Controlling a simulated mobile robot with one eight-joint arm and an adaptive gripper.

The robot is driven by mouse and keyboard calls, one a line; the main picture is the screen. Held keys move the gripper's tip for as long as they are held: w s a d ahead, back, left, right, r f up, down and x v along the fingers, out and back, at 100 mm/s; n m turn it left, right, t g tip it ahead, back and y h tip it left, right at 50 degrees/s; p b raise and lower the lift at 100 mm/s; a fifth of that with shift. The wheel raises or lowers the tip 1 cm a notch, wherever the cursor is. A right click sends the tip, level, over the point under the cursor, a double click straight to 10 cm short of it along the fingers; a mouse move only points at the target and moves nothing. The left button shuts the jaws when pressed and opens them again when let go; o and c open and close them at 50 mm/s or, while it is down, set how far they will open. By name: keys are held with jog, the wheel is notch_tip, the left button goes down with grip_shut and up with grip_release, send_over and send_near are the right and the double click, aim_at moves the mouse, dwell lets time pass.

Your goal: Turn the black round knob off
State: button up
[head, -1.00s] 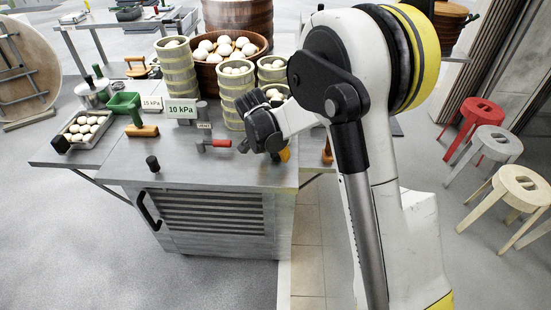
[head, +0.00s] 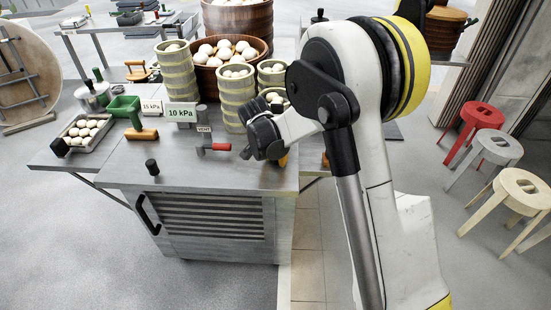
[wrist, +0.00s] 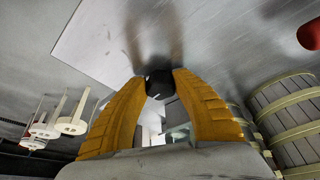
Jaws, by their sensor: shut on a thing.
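In the wrist view, a black round knob (wrist: 160,84) sits between the two orange fingers of my gripper (wrist: 160,76), above a grey metal surface. The fingertips are shut on its sides. In the head view my gripper (head: 283,161) is low at the right end of the steel counter (head: 200,173). My own wrist hides the held knob there. Another black knob (head: 151,167) stands upright near the counter's front left, well apart from my gripper. How far the held knob is turned cannot be seen.
A red-handled valve (head: 216,147) with a VENT sign is left of my gripper. Bamboo steamers (head: 237,100) stand close behind. Stools (head: 497,145) stand right.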

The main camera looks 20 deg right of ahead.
jog(key=shift+n, duration=0.3)
jog(key=n+y, duration=0.1)
jog(key=n, duration=0.2)
jog(key=n+t+y, duration=0.1)
jog(key=n, duration=0.2)
jog(key=shift+s+d, duration=0.15)
jog(key=shift+d, duration=0.05)
jog(key=n+y, duration=0.1)
jog(key=n, duration=0.2)
jog(key=n+y, duration=0.2)
jog(key=n, duration=0.1)
jog(key=shift+d+n+b, duration=0.1)
jog(key=shift+n+b, duration=0.25)
jog(key=shift+n, duration=0.05)
jog(key=o, duration=1.2)
jog(key=v, duration=1.2)
